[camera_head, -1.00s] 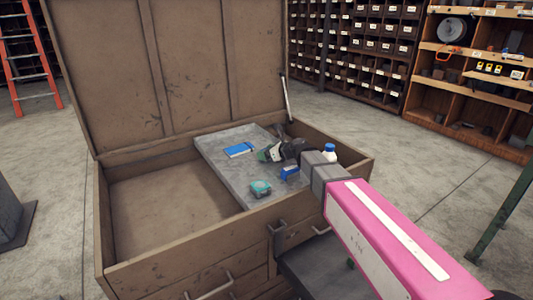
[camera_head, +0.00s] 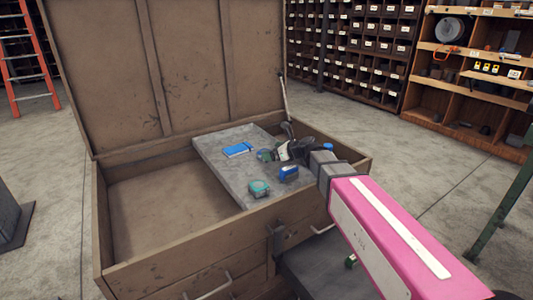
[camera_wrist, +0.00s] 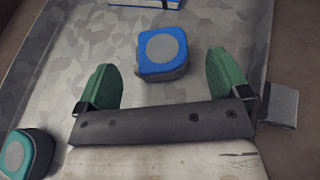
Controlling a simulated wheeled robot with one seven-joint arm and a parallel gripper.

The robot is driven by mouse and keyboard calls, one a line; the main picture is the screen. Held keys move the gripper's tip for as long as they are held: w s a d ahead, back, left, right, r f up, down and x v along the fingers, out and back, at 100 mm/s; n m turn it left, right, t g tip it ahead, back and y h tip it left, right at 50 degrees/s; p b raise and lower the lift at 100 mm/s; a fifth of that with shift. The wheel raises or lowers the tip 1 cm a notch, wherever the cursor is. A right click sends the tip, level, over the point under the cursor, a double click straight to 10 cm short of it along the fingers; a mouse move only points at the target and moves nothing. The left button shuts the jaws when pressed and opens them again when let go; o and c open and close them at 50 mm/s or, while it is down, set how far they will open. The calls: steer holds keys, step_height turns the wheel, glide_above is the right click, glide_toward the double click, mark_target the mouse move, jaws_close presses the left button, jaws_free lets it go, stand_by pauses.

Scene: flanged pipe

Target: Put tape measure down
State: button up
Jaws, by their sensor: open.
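A blue tape measure with a grey disc on its face (camera_head: 289,174) rests on the grey tray in the open chest. In the wrist view, the blue tape measure (camera_wrist: 163,52) lies ahead of my gripper, in the gap between its green fingers. A teal tape measure (camera_head: 259,188) sits nearer the tray's front edge; it also shows at the lower left of the wrist view (camera_wrist: 26,154). My gripper (camera_wrist: 164,62) is open, with both fingers apart from the blue tape measure. In the head view, my arm partly hides the gripper.
The grey tray (camera_head: 222,168) covers the right part of the wooden chest (camera_head: 190,245). A blue notebook (camera_head: 238,149) lies on the tray's far part. The chest's left part is empty. The raised lid (camera_head: 200,75) stands behind. Shelves with small goods stand at the back right.

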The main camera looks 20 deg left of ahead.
steer(key=v, duration=0.7)
steer(key=shift+d, duration=0.15)
